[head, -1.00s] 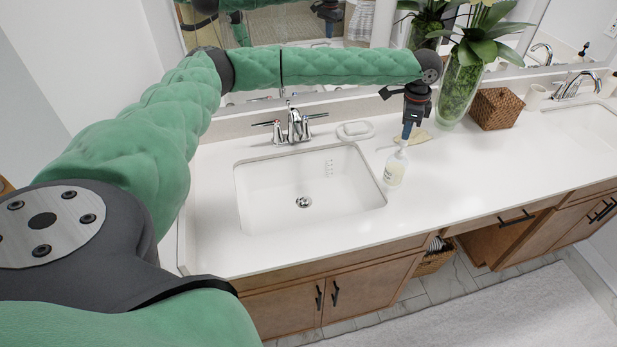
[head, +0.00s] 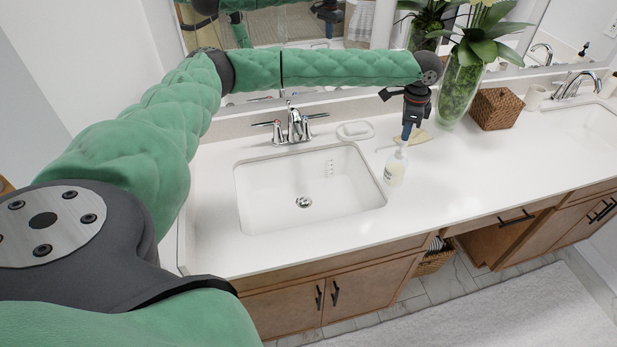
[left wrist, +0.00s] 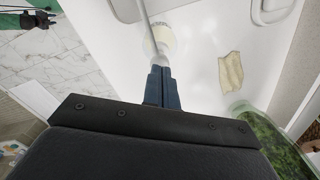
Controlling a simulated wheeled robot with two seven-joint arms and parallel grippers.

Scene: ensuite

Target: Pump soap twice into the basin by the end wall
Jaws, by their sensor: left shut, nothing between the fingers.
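The soap bottle (head: 395,170), pale with a pump top, stands upright on the counter just right of the near white basin (head: 260,209). My left gripper (head: 406,131) is shut and empty, pointing down at the pump top. Its fingertips look to be at or just above the pump head; contact is unclear. In the left wrist view, the shut fingers (left wrist: 162,72) hide part of the pump, and the pale nozzle (left wrist: 147,22) extends toward the basin. My right gripper (left wrist: 32,18) seems to be the small dark shape at that view's top left; its jaws are unclear.
A chrome faucet (head: 293,126) and a soap dish (head: 355,130) sit behind the basin. A tan cloth (head: 419,137), a glass vase (head: 459,90) and a wicker box (head: 495,108) stand behind and right of the bottle.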

